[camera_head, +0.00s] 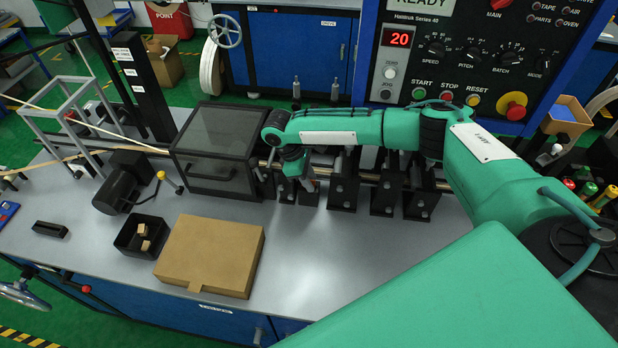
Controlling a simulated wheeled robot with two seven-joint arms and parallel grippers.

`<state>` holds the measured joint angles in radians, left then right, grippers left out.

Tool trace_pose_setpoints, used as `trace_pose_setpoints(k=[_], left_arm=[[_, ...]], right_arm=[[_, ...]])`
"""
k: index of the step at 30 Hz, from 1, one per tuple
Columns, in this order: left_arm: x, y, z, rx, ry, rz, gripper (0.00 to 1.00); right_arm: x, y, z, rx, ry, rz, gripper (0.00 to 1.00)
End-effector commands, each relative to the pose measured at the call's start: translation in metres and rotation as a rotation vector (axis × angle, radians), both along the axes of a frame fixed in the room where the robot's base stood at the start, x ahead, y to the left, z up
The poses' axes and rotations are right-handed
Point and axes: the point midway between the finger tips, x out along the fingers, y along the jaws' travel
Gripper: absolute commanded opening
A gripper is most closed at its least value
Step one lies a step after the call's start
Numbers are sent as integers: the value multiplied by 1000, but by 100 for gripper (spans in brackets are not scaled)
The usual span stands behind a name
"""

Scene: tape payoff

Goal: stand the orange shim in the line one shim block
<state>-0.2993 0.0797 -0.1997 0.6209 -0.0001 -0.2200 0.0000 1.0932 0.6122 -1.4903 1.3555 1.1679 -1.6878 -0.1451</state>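My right arm reaches in from the right, and its gripper (298,172) points down at the row of black blocks beside the dark box. The gripper is small and partly hidden by its own wrist, so I cannot tell whether its fingers are open or shut. I cannot clearly make out an orange shim; a small reddish-brown patch shows beside the fingers. A low black slotted block (50,229) lies at the left of the bench; I cannot tell whether it is the line one shim block. My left gripper is not in view.
A dark lidded box (213,152) stands left of the gripper. Several black blocks (343,188) line the rail. A cardboard box (210,255) and a black bin (128,240) with tan pieces stand at the front. The grey bench (335,250) is clear at front right.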

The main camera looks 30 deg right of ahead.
Motion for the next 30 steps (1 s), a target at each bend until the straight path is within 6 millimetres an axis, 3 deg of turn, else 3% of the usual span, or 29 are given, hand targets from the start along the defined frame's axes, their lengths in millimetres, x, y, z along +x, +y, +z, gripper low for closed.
trace_pose_setpoints(k=[5,10,24,30], left_arm=[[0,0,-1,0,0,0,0],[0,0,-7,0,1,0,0],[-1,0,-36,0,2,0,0],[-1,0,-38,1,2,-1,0]], right_arm=[[0,0,1,0,0,0,28],[5,6,14,2,-2,1,28],[28,36,105,1,-3,1,28],[32,42,124,1,-1,0,28]])
